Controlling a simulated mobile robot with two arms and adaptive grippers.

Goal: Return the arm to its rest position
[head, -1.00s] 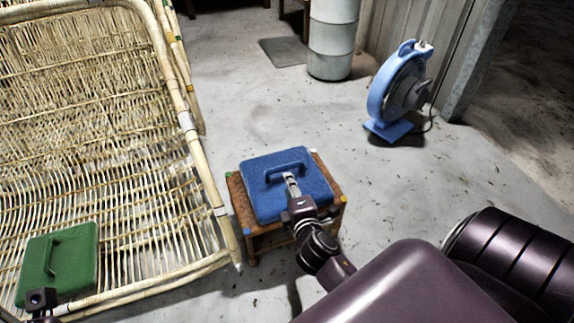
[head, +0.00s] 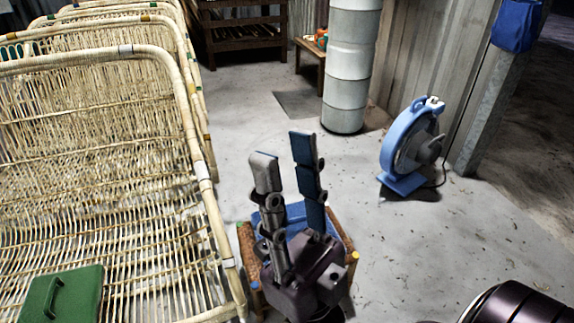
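My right gripper (head: 284,160) is raised in front of the head camera, its two fingers pointing up and spread apart with nothing between them. Behind and below it, a blue box (head: 294,213) sits on a small woven stool (head: 247,254); the gripper hides most of the box. A green box (head: 62,296) with a handle lies on the rattan frame at the lower left. My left gripper does not show now.
Large rattan frames (head: 100,150) fill the left side. A blue fan (head: 412,150) stands on the floor at the right, near a metal post (head: 495,100). A pale cylinder (head: 350,65) and a wooden rack (head: 243,38) stand at the back. The middle floor is clear.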

